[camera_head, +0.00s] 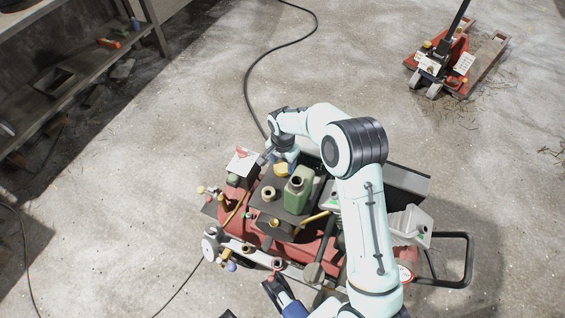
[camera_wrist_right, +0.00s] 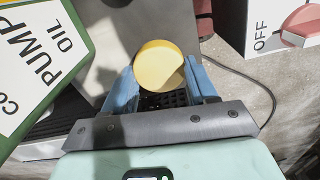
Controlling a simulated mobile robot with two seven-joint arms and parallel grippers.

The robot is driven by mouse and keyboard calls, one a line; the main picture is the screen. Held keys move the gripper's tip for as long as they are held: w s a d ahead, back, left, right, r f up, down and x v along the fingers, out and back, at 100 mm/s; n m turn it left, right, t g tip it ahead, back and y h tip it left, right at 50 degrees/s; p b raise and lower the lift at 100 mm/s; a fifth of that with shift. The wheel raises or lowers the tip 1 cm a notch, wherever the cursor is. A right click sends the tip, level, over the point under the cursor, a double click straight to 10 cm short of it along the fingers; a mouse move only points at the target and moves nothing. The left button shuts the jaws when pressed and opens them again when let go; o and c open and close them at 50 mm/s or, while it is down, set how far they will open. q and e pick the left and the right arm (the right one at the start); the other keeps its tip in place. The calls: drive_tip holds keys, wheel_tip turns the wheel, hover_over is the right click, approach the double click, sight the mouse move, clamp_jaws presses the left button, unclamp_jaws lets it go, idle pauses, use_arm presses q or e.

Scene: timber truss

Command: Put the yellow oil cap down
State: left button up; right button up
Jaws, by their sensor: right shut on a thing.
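My right gripper (camera_wrist_right: 162,85) is shut on the yellow oil cap (camera_wrist_right: 158,66), a round yellow disc between its blue fingers. In the head view the yellow cap (camera_head: 281,169) shows just below the right gripper (camera_head: 284,158), at the back of the dark top of the red machine (camera_head: 232,198). I cannot tell whether the cap touches that surface. The green pump oil bottle (camera_head: 298,190) stands upright close beside the cap. It also shows at the left of the wrist view (camera_wrist_right: 35,60). My left gripper (camera_head: 280,292) is partly visible at the bottom; its jaws are unclear.
A brass ring-shaped fitting (camera_head: 268,193) sits left of the bottle. An OFF switch box (camera_wrist_right: 285,28) with a red button is right of the cap. A pale tray (camera_head: 409,224) is at the machine's right. A red pallet jack (camera_head: 450,65) stands far off on open floor.

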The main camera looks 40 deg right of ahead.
sight(283, 165)
drive_tip(key=shift+r, duration=0.1)
drive_tip(key=o, duration=1.1)
drive_tip(key=shift+c, duration=0.2)
use_arm(q)
drive_tip(key=shift+f, duration=0.1)
use_arm(e)
drive_tip(key=shift+r, duration=0.2)
use_arm(q)
drive_tip(key=shift+s+d+r+g+p, duration=0.2)
drive_tip(key=shift+s+r+p, duration=0.4)
drive_tip(key=shift+r, duration=0.1)
drive_tip(key=shift+s+d+r+g+p, duration=0.2)
drive_tip(key=shift+s+r+p, duration=0.35)
drive_tip(key=shift+s+r, duration=0.1)
use_arm(e)
wheel_tip(283, 165, up, 12)
drive_tip(key=shift+f, duration=0.15)
use_arm(q)
drive_tip(key=shift+r, duration=0.1)
